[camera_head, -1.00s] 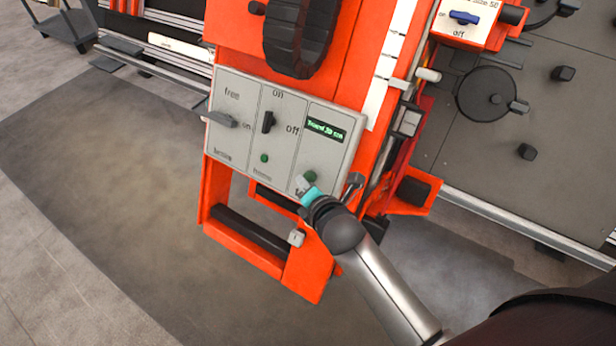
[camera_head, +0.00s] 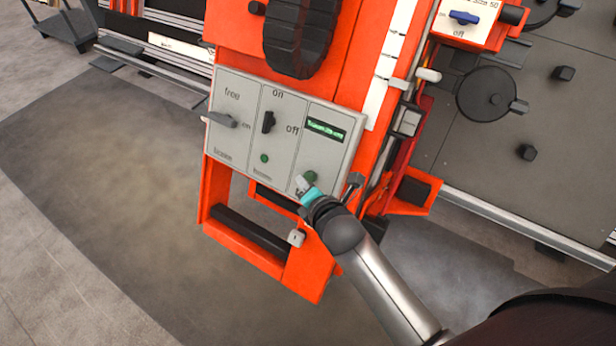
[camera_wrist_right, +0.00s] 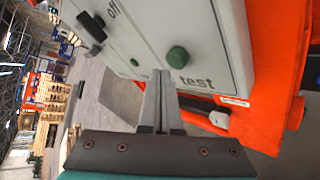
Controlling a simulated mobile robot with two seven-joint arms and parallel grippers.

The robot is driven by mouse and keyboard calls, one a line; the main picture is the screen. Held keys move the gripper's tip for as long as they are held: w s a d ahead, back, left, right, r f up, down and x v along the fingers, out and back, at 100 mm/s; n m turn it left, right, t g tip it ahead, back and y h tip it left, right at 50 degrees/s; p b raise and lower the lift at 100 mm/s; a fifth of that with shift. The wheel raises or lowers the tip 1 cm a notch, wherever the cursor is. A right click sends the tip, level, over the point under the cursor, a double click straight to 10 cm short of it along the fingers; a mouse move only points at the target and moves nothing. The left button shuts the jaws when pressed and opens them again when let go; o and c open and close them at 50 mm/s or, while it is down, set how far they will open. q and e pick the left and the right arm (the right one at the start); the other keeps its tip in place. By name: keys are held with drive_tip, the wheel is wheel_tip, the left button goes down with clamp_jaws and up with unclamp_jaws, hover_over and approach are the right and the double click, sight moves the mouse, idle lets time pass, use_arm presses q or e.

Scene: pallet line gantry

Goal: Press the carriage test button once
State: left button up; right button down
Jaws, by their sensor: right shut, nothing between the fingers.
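The carriage test button is a green round knob (camera_head: 310,177) at the lower right of the grey control panel (camera_head: 284,120). In the right wrist view the green button (camera_wrist_right: 178,57) stands out above the printed word "test". My right gripper (camera_head: 300,184) is shut and empty, its tips just beside the button at its lower left. In the right wrist view the shut fingers (camera_wrist_right: 159,78) end close to the button, with a small gap seeming to show. I cannot tell for sure whether they touch. My left gripper is not in view.
The panel also holds a grey lever (camera_head: 222,119), a black switch (camera_head: 268,122), a small green lamp (camera_head: 264,158) and a green display (camera_head: 326,128). An orange frame (camera_head: 310,270) surrounds it. A black wheel (camera_head: 298,38) sits above. Floor at left is clear.

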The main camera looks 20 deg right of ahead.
drive_tip(key=shift+w+d, duration=0.1)
drive_tip(key=shift+w+d+f, duration=0.15)
drive_tip(key=shift+d+f, duration=0.05)
drive_tip(key=shift+w+d+f, duration=0.25)
drive_tip(key=shift+w+d, duration=0.05)
drive_tip(key=shift+d, duration=0.05)
idle(1.3)
drive_tip(key=shift+s+a+r+p, duration=0.45)
drive_tip(key=shift+s+a+p, duration=0.15)
drive_tip(key=shift+p, duration=0.35)
drive_tip(key=shift+a, duration=0.1)
